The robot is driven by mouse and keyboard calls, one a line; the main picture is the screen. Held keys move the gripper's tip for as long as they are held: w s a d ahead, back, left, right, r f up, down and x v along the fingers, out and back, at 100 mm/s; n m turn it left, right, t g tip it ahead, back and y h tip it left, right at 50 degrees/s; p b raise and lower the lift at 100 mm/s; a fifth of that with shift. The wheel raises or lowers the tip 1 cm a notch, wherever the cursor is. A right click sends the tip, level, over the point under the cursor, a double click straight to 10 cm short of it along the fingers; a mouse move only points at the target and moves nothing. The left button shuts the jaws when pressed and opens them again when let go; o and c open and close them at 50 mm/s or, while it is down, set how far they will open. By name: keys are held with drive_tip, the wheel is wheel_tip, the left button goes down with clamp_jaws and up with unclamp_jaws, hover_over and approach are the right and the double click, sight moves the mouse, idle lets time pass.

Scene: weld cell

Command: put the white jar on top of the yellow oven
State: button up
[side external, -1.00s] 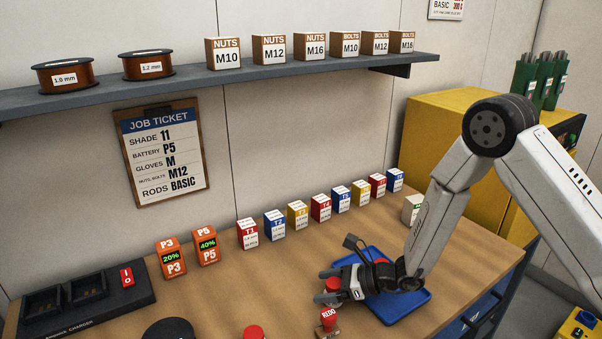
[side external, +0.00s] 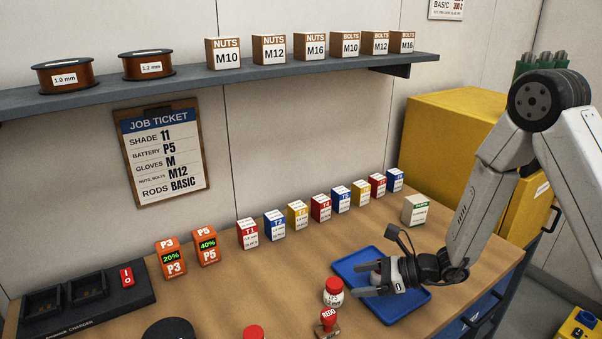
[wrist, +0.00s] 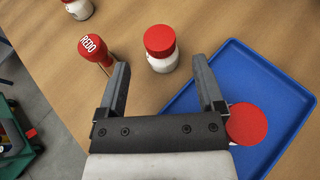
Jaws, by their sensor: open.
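A white jar with a red lid (side external: 333,296) stands upright on the bench, left of the blue tray. In the wrist view the same jar (wrist: 163,62) is ahead of my fingers, near their tips. My gripper (side external: 359,281) is open and empty, low over the tray and right of this jar; its fingers (wrist: 160,66) are spread wide. A second red lid (wrist: 247,124) shows in the tray beside my right finger, and a third red-lidded jar (wrist: 76,8) is at the wrist view's top left. The yellow oven (side external: 465,140) stands at the back right.
A red REDO stamp (side external: 327,320) stands close in front of the jar. The blue tray (side external: 410,309) lies under my gripper. A row of small boxes (side external: 321,208) and a white-green box (side external: 415,210) stand behind. Green rod holders (side external: 530,67) are at the oven's back right.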

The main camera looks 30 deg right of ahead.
drive_tip(key=shift+v, duration=1.9)
drive_tip(key=shift+a, duration=0.1)
